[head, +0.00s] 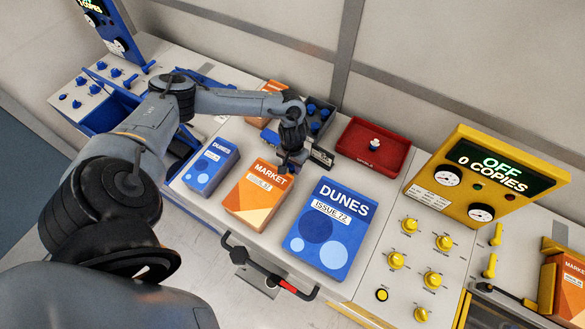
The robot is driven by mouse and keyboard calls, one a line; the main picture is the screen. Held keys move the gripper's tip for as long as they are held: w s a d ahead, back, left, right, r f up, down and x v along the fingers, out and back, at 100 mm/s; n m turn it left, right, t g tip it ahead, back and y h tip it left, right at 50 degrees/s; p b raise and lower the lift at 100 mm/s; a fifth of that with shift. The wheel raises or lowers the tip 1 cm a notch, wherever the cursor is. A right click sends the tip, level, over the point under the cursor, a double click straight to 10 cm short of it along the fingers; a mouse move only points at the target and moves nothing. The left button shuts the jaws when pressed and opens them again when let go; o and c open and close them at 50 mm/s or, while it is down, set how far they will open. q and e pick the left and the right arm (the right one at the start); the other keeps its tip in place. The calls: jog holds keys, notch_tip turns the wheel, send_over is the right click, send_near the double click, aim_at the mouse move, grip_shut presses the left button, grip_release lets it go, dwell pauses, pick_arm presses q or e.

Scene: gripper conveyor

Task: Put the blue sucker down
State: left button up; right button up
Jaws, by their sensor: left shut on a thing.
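My left gripper (290,161) points down above the upper right corner of the orange MARKET stack (262,194). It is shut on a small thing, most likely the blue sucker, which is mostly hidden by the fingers. I cannot tell whether the held thing touches the stack. A dark tray (333,104) with several blue pieces stands just behind the gripper. A red tray (398,157) to its right holds a small white-topped piece (375,144). My right gripper is not in view.
A small blue DUNES stack (211,167) lies left of MARKET, and a large blue DUNES stack (327,228) right of it. A small dark sign (322,156) stands beside the gripper. A yellow panel (480,178) reads OFF, 0 COPIES, with yellow knobs (396,260) in front.

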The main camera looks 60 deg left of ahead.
pick_arm(q)
jog(key=shift+f, duration=1.15)
jog(key=shift+f, duration=0.1)
jog(key=o, duration=1)
jog(key=shift+o, duration=0.2)
